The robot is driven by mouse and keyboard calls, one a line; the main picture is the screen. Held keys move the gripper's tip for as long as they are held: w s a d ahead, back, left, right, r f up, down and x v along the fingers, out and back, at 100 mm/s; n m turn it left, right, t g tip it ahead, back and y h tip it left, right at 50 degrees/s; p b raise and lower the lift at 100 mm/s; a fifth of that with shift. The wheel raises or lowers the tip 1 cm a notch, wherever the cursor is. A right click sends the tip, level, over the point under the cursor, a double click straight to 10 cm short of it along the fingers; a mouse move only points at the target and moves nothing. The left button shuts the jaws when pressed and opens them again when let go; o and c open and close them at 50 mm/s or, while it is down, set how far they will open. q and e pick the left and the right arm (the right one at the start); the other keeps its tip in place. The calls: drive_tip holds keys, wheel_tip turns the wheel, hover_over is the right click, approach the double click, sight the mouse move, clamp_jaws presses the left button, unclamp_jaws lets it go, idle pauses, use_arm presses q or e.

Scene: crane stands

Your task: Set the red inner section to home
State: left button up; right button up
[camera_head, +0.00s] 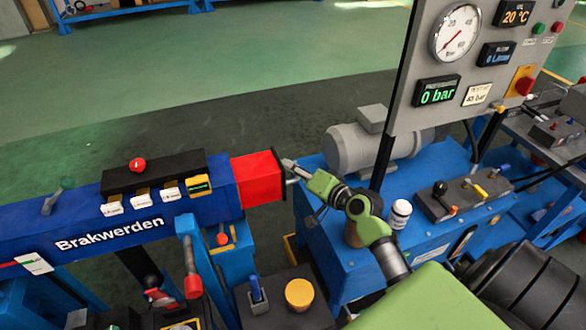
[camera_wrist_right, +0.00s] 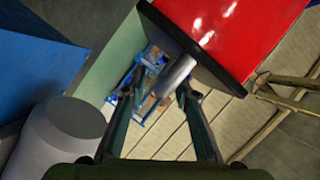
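The red inner section (camera_head: 258,179) sticks a short way out of the right end of the blue boom marked "Brakwerden" (camera_head: 120,215). It has a dark end plate. In the right wrist view the red section (camera_wrist_right: 232,30) fills the top right, and a grey metal pin (camera_wrist_right: 176,76) juts from its end plate. My right gripper (camera_head: 290,170) is at the end plate in the head view. In the wrist view its fingers (camera_wrist_right: 156,95) are spread apart, with the pin by the right fingertip. I cannot tell whether they touch. My left gripper is not in view.
A grey panel (camera_head: 400,115) with a gauge and displays reading "0 bar" and "20 °C" stands right. Below are a grey motor (camera_head: 350,150), a white bottle (camera_head: 400,213) and a lever box (camera_head: 465,195). A yellow button (camera_head: 299,294) is in front.

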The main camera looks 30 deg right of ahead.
sight(259, 179)
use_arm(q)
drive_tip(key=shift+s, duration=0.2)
use_arm(e)
drive_tip(key=shift+w, duration=0.2)
drive_tip(key=shift+c, duration=0.8)
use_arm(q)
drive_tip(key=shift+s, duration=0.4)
use_arm(e)
clamp_jaws()
drive_tip(key=a+p, duration=0.2)
drive_tip(key=a, duration=0.1)
drive_tip(key=w+a+p, duration=0.1)
drive_tip(key=a, duration=0.1)
drive_tip(key=shift+a+r, duration=0.15)
drive_tip(key=shift+a, duration=0.1)
drive_tip(key=a, duration=0.2)
drive_tip(key=w+a, duration=0.1)
drive_tip(key=a, duration=0.1)
drive_tip(key=shift+w+a+p, duration=0.1)
drive_tip(key=shift+a+p, duration=0.2)
drive_tip(key=shift+p, duration=0.1)
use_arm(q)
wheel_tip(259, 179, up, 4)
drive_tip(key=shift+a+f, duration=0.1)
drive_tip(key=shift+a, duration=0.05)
use_arm(e)
drive_tip(key=shift+d+f, duration=0.1)
drive_tip(key=shift+f, duration=0.1)
drive_tip(key=shift+o, duration=0.8)
unclamp_jaws()
